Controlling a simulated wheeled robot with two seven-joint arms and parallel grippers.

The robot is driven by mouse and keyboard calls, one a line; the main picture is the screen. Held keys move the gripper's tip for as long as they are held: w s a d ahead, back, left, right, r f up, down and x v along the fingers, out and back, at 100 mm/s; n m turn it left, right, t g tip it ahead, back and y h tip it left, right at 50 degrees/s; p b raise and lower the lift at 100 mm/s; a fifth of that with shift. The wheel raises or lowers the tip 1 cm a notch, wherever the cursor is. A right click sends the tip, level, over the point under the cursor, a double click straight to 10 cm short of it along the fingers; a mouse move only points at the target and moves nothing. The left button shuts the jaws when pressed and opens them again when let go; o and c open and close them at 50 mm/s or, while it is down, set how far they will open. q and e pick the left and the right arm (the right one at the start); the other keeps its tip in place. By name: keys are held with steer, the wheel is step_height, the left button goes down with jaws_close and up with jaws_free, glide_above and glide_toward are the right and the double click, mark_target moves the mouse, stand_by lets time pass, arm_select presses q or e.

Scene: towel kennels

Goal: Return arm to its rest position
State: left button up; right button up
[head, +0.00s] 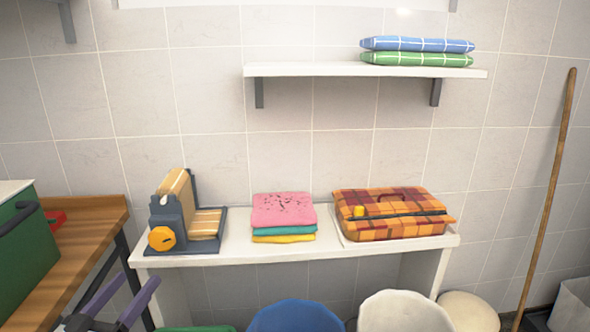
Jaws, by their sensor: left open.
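My left gripper (135,281) shows at the lower left edge of the head view, with its two purple-grey fingers spread and nothing between them. It is low, in front of the white table's left leg and beside the wooden bench. A stack of folded towels (283,216), pink over teal over yellow, sits at the middle of the white table (300,252). A blue checked towel (417,44) lies on a green checked towel (416,59) on the white wall shelf (320,70). My right gripper is not in view.
A dark grey device with an orange knob (162,238) and an orange plaid case (390,213) flank the stack. A wooden bench (80,250) with a green box (25,245) stands left. Blue (296,317) and cream (404,312) rounded objects are below. A wooden pole (545,200) leans right.

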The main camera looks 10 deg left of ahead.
arm_select(q)
steer(key=s+d+f+m+g+h, duration=0.1)
steer(key=s+d+f+m+g, duration=0.2)
steer(key=s+d+f+g, duration=0.7)
steer(key=s+d+f, duration=1.4)
steer(key=f, duration=0.2)
steer(key=shift+d+f, duration=0.2)
steer(key=shift+f, duration=0.05)
